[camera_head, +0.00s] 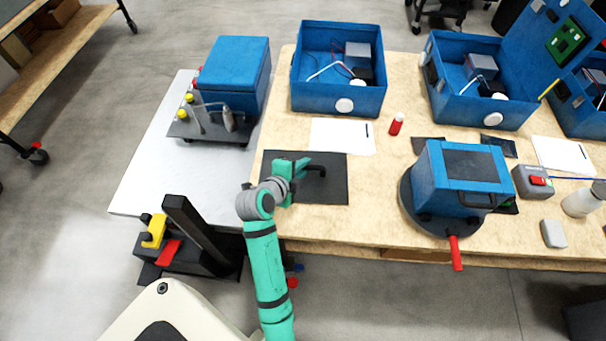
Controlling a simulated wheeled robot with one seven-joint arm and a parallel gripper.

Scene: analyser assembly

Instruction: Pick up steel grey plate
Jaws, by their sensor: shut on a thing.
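My gripper (318,171), dark at the end of my green arm, is low over a dark grey rectangular mat (330,192) on the wooden table. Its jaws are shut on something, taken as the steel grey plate. That plate is hard to make out against the dark fingers and mat. I cannot tell whether it touches the mat or is raised.
A white sheet (335,138) and open blue box (340,100) lie beyond the mat. A blue unit (460,180) on a round base stands at right. A closed blue box (232,75) stands left.

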